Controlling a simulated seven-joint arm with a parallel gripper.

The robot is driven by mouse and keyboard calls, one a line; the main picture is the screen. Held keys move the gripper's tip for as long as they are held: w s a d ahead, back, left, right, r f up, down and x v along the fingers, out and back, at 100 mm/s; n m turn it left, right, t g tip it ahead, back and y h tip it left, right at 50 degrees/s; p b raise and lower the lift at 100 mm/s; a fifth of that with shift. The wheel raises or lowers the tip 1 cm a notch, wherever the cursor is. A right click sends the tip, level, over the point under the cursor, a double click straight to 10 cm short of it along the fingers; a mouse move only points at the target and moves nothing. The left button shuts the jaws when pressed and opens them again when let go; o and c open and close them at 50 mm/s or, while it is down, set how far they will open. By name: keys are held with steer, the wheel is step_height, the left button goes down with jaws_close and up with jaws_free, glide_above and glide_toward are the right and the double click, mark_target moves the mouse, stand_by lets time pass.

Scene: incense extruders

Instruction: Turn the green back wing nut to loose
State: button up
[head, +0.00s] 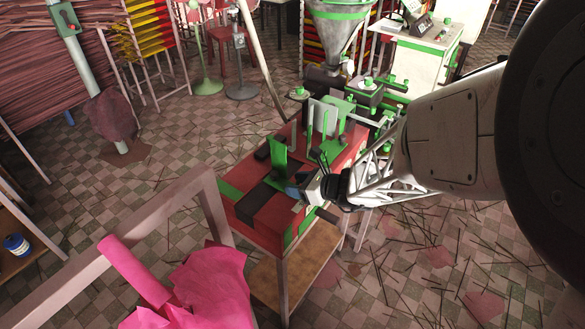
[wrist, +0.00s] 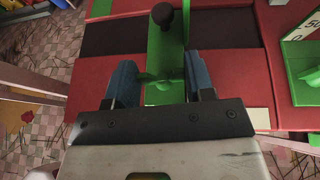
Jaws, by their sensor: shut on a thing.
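In the wrist view the green wing nut (wrist: 160,77) sits between the two blue fingers of my gripper (wrist: 160,82), its wings reaching sideways towards them. The fingers are shut on it, one on each side. A green upright plate (wrist: 165,40) with a dark round knob (wrist: 162,14) stands just beyond it. In the head view my gripper (head: 296,190) is at the near right part of the red and green machine (head: 262,205), beside a green bracket (head: 279,152). The wing nut is too small and covered to make out there.
Another green plate (wrist: 300,60) stands on the right in the wrist view. A steel hopper (head: 338,30) and a white cabinet (head: 420,65) stand behind the machine. Pink sheets (head: 205,290) lie at the front left. Thin sticks litter the tiled floor.

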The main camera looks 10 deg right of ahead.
steer(key=shift+n+g, duration=0.4)
steer(key=shift+g, duration=0.1)
steer(key=shift+w+d+n+g+y, duration=0.15)
steer(key=shift+n+g+y, duration=0.85)
steer(key=shift+n+g, duration=0.5)
steer(key=shift+w+n+g+y, duration=0.2)
steer(key=shift+n+g+y, duration=0.2)
steer(key=shift+n+g, duration=2.1)
steer(key=n+g+h, duration=0.1)
steer(key=n+g, duration=0.3)
steer(key=g, duration=0.1)
steer(key=shift+w, duration=0.1)
steer(key=shift+w+a+n+g+h, duration=0.1)
steer(key=shift+a+n+g+h, duration=0.1)
steer(key=shift+n+g+h, duration=1.2)
steer(key=shift+n+g+y, duration=0.3)
steer(key=shift+g, duration=0.2)
steer(key=o, duration=0.9)
